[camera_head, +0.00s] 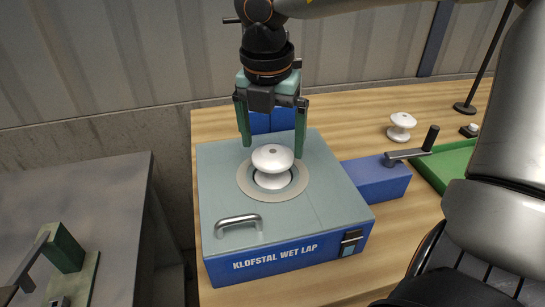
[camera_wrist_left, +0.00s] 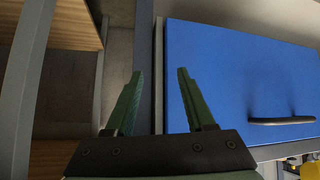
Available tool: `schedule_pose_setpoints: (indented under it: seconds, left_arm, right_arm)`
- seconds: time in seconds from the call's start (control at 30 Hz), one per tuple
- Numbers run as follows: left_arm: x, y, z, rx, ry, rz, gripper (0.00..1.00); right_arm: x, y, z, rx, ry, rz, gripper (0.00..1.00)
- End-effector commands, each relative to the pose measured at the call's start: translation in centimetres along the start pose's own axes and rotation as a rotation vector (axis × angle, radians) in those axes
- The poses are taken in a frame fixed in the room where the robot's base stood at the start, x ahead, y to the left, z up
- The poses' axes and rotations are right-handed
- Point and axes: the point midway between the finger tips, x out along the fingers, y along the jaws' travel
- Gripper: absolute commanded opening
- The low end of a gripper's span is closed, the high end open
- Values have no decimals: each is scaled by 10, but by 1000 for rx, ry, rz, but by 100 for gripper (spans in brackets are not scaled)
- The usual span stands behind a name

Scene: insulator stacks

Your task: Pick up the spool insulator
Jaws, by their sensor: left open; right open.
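A white spool insulator (camera_head: 272,158) stands upright in the round opening on top of the blue and grey machine marked KLOFSTAL WET LAP (camera_head: 222,182). A second white spool insulator (camera_head: 401,120) stands on the wooden table at the back right. My right gripper (camera_head: 272,150) is open and points down at the insulator on the machine. Its green fingers appear on either side of the insulator's top; contact cannot be told. My left gripper (camera_wrist_left: 159,73) is open and empty in the left wrist view, in front of a blue panel (camera_wrist_left: 240,75). It does not show in the head view.
A metal handle (camera_head: 238,222) is on the machine's front left. A blue block with a dark crank (camera_head: 378,183) and a green tray (camera_head: 452,166) lie to the right. A grey bench (camera_head: 105,200) with a green fixture (camera_head: 64,250) stands at the left. A dark handle (camera_wrist_left: 283,121) is on the blue panel.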

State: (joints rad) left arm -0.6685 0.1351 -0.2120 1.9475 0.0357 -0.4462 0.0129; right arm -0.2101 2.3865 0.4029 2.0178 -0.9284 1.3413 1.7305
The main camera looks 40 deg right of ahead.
Motion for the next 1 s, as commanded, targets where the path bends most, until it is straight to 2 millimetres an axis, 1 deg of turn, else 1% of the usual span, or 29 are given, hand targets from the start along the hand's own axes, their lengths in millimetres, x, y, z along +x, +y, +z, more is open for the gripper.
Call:
schedule_pose_setpoints:
  seconds: [0.33, 0.43, 0.63, 0.67, 1.0]
  left_arm:
    - [-2, -2, -7, 2, 13, -3, 55]
    - [-1, -2, -9, 2, 16, -5, 55]
    - [-1, -3, -9, 3, 16, -7, 55]
    - [-1, -3, -9, 3, 16, -7, 55]
    - [-1, -4, -8, 2, 15, -8, 55]
  right_arm:
    - [46, 0, 1, 0, 4, -2, 100]
    - [52, 0, 1, -1, 3, -1, 100]
    - [52, 0, 1, -1, 2, 0, 100]
    - [52, 0, 1, -1, 2, 0, 98]
    - [51, 0, 1, -1, 2, 0, 60]
